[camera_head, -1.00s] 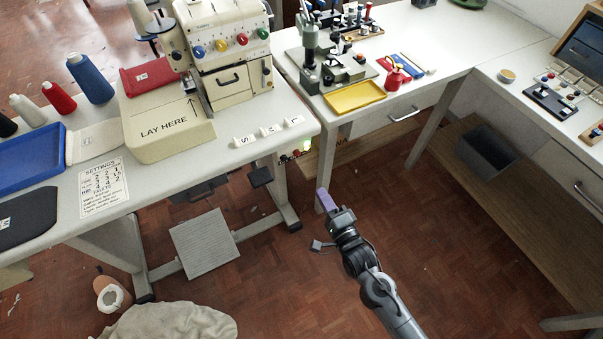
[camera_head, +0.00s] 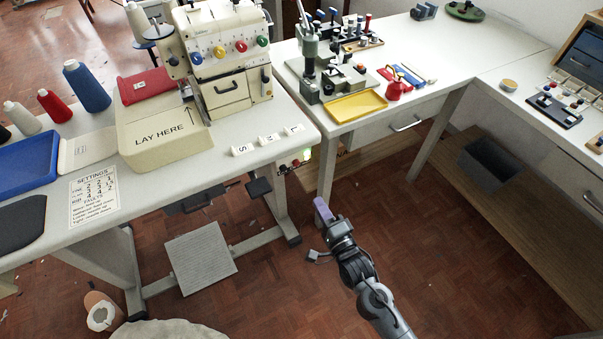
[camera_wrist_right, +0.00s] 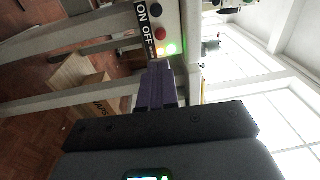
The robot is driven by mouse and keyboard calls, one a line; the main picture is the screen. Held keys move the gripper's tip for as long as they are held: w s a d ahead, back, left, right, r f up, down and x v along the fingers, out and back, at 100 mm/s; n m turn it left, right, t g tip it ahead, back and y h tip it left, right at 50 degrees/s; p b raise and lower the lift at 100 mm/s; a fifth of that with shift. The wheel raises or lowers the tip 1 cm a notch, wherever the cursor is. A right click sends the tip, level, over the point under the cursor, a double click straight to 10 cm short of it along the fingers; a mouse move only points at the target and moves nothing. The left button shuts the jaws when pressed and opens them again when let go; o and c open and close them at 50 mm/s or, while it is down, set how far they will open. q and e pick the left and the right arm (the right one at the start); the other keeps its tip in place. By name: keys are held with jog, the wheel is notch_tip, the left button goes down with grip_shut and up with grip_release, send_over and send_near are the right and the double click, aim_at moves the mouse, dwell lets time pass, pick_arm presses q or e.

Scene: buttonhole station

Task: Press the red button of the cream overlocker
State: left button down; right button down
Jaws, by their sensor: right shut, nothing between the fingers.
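The cream overlocker (camera_head: 228,60) stands on the left table, with a row of blue, yellow, red and green dials on its front. A small switch panel under the table edge shows a red button (camera_wrist_right: 160,33), a dark button (camera_wrist_right: 155,10), ON and OFF labels and a lit green lamp (camera_wrist_right: 172,48). In the head view the panel (camera_head: 296,162) is tiny, with a green glow. My right gripper (camera_head: 322,208) has purple fingers, shut and empty, below and right of the panel. In the right wrist view its fingertips (camera_wrist_right: 160,72) point towards the panel, just below the red button in the picture. My left gripper is not in view.
The left table's front edge (camera_head: 215,162) and legs stand close to the panel. A second table with a yellow tray (camera_head: 355,106) lies to the right. A foot pedal (camera_head: 201,257) is on the floor. Open floor surrounds my right arm.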

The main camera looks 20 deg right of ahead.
aim_at(297, 165)
jog(key=w+b, duration=0.1)
jog(key=w, duration=0.3)
jog(key=w+b, duration=0.2)
jog(key=w, duration=0.2)
jog(key=w+b, duration=0.2)
jog(key=w, duration=0.2)
jog(key=shift+w+r, duration=0.3)
jog(key=shift+r, duration=0.05)
jog(key=shift+w+a, duration=0.1)
